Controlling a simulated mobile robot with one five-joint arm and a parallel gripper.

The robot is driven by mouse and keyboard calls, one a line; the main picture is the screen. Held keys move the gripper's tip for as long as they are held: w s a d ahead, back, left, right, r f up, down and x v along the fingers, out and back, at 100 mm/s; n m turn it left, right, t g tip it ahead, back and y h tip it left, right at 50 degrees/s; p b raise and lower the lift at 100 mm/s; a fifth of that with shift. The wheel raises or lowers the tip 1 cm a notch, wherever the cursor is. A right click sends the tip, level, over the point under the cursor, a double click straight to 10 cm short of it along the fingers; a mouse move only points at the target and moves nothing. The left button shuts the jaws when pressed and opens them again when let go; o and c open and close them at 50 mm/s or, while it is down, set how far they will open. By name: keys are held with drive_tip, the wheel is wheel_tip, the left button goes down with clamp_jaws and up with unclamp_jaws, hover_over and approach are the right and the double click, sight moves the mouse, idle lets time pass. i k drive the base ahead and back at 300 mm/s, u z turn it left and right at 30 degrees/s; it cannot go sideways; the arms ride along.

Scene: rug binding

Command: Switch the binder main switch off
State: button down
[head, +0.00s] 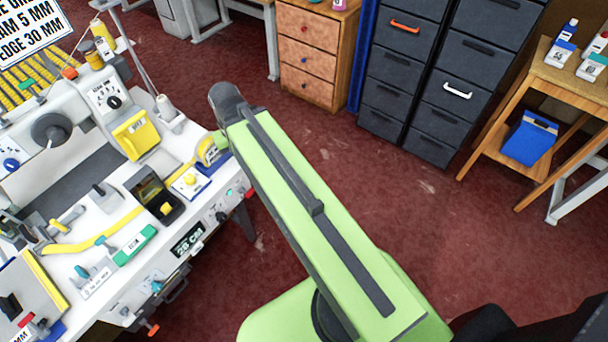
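The white binding machine (80,160) stands on a bench at the left. Its upper panel has a black rotary knob (114,102). The bench's front face carries small controls (222,215) near its right end, beside a dark label reading "28 CM". I cannot tell which control is the main switch or how it is set. My green arm reaches up from the bottom toward the machine's right end, and its dark end joint is beside the bench corner. My gripper is not visible, and its fingers cannot be made out.
Yellow binding tape (90,243) runs across the bench past a black tape box (152,192). A wooden drawer unit (309,52) and dark filing cabinets (425,85) stand at the back. A wooden table (560,75) is at the right. The red floor (400,200) between is clear.

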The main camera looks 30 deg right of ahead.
sight(249, 193)
drive_tip(key=i, duration=0.45)
drive_tip(key=z, duration=0.3)
drive_tip(key=k, duration=0.55)
drive_tip(key=u, duration=2.4)
drive_tip(key=i, duration=0.45)
drive_tip(key=z, duration=0.3)
